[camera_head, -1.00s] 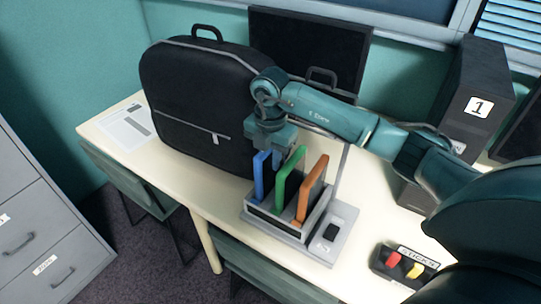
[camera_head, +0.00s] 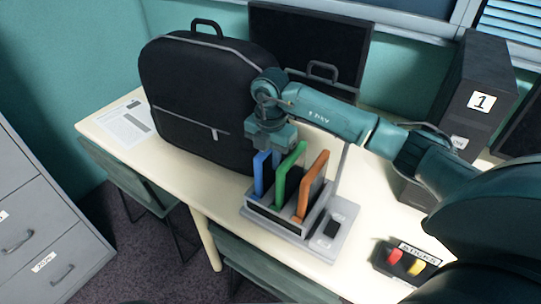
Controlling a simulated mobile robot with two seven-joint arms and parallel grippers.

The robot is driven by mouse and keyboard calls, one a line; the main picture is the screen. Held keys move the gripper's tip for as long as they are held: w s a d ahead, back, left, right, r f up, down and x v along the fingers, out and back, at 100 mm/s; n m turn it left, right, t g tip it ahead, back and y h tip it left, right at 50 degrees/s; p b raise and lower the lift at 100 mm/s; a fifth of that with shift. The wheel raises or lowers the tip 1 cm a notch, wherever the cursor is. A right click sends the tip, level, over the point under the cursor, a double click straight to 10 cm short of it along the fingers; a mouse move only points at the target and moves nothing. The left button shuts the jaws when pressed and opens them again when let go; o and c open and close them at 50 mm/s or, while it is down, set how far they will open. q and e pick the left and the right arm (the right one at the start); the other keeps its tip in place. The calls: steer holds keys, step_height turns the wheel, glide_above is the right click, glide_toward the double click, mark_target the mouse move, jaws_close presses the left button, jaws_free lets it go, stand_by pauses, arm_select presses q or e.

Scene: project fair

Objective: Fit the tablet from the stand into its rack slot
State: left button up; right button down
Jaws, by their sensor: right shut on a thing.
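The grey rack (camera_head: 275,222) stands on the cream table and holds upright tablets side by side. The blue tablet (camera_head: 261,177) is at its left, the green tablet (camera_head: 282,181) in the middle and the orange tablet (camera_head: 309,190) at its right. My right gripper (camera_head: 274,153) reaches down from above at the far upper end of the blue tablet and is shut on it. Its fingertips are partly hidden behind the blue and green tablets. I cannot tell whether the blue tablet is fully seated in its slot. My left gripper is not in view.
A large black bag (camera_head: 195,95) stands close at the left of my right gripper. A black screen (camera_head: 310,45) is behind. A black tower labelled 1 (camera_head: 471,125) and a small sticks box (camera_head: 384,266) are at the right. A paper (camera_head: 122,127) lies at the left.

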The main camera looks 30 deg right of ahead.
stand_by(0.3)
steer(key=c, duration=1.3)
jaws_free()
steer(key=shift+o, duration=0.2)
step_height(320, 180, up, 5)
steer(key=p, duration=0.4)
steer(key=shift+f, duration=0.1)
steer(key=shift+r+p, duration=0.8)
steer(key=shift+r, duration=0.35)
steer(key=shift+f, duration=0.1)
